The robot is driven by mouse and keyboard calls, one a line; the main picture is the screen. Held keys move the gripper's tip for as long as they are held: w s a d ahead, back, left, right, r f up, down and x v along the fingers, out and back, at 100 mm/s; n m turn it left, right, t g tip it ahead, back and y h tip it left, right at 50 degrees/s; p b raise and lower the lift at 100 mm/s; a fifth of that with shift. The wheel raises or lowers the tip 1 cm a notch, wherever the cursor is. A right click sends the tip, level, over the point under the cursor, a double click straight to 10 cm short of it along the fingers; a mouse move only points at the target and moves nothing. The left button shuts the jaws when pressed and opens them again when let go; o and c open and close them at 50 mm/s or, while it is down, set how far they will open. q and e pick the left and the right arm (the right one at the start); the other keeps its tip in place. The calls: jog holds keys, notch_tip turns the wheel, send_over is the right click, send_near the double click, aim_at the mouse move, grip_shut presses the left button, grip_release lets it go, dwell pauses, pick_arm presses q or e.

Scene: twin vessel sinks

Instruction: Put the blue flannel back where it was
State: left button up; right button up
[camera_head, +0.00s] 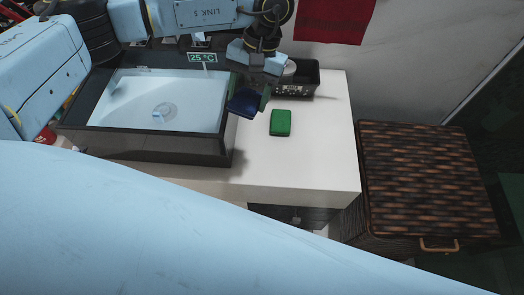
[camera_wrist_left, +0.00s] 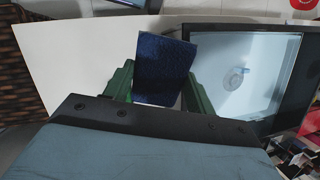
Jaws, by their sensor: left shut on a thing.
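My left gripper (camera_head: 247,98) is shut on the blue flannel (camera_head: 243,103), a dark blue folded cloth. It holds the flannel over the counter, by the right edge of the sink. In the left wrist view the flannel (camera_wrist_left: 166,68) stands out between the two green fingers of the gripper (camera_wrist_left: 158,90). A green folded flannel (camera_head: 280,123) lies flat on the white counter (camera_head: 315,150), to the right of the held one and apart from it. My right gripper is not in view.
A dark-rimmed sink (camera_head: 160,105) stands left of the gripper. A black basket (camera_head: 298,88) stands at the back of the counter, partly hidden by the gripper. A red towel (camera_head: 335,18) hangs above. A wicker hamper (camera_head: 425,180) stands at right. The counter's right part is clear.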

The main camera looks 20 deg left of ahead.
pick_arm(q)
jog(key=s+d+f+n+t+h+b, duration=0.1)
jog(key=s+d+f+n+t+b, duration=0.15)
jog(key=d+f, duration=0.5)
jog(key=t, duration=0.1)
send_over(270, 161)
jog(key=shift+n, duration=0.25)
notch_tip(270, 161, down, 8)
jog(key=shift+d+f, duration=0.1)
jog(key=shift+w+f, duration=0.1)
jog(key=shift+f, duration=2)
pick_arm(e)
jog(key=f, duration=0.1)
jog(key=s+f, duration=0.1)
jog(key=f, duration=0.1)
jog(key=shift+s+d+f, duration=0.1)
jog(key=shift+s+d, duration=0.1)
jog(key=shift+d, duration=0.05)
pick_arm(q)
jog(key=shift+f, duration=0.1)
jog(key=o, duration=0.9)
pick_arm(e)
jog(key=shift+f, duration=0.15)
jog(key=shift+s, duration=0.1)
